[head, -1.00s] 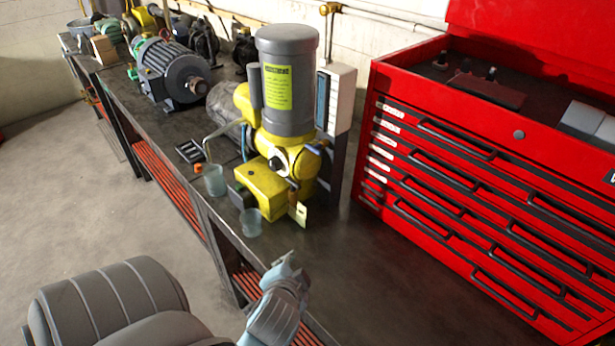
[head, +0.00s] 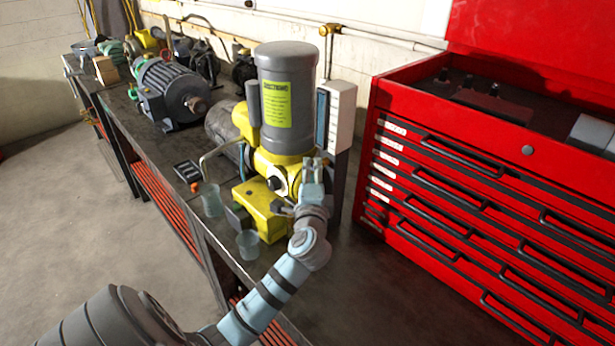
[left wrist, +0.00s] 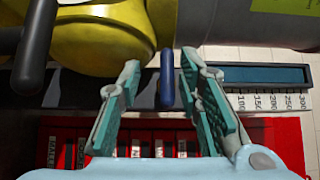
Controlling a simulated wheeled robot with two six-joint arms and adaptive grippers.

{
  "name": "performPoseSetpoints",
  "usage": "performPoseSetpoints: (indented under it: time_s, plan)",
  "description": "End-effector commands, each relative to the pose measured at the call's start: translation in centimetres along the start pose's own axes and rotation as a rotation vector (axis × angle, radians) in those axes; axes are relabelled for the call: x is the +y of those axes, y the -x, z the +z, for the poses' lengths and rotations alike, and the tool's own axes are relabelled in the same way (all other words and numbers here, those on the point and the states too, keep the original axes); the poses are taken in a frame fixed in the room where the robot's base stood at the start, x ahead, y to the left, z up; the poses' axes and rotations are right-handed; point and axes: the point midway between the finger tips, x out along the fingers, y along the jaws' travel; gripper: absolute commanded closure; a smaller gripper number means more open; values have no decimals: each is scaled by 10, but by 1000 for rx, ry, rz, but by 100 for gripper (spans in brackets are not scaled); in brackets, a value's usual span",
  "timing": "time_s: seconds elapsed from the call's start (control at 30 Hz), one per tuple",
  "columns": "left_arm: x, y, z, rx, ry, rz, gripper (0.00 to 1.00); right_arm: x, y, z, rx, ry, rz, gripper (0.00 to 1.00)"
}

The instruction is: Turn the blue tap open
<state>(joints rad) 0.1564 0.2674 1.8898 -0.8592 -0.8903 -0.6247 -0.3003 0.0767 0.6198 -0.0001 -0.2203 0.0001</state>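The blue tap shows in the left wrist view as a slim dark-blue handle (left wrist: 167,80) against the yellow pump housing (left wrist: 105,40). My left gripper (left wrist: 160,78) is open, with one finger on each side of the handle. Neither finger visibly touches it. In the head view my left gripper (head: 317,166) is up at the right side of the yellow and grey pump (head: 287,100). It hides the tap there. My right gripper is in neither view.
Two clear cups (head: 248,244) stand on the dark bench in front of the pump. A grey motor (head: 172,92) sits farther left. A white scale panel (head: 341,115) stands behind my gripper. A red tool chest (head: 480,200) borders the right.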

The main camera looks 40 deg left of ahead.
Motion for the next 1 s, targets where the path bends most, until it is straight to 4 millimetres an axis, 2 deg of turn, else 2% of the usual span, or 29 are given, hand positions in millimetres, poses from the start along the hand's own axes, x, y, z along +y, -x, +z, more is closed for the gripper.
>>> performPoseSetpoints:
  time_s: [0.3, 0.5, 0.77, 1.0]
  plan:
    - [-9, 8, -2, -5, -2, -12, 68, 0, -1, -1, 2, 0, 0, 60]
    - [-10, 9, -3, -4, -2, -13, 100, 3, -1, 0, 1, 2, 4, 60]
    - [-11, 8, -4, -2, 2, -13, 100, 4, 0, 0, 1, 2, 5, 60]
    - [-16, 8, -4, 0, 42, 24, 100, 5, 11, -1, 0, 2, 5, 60]
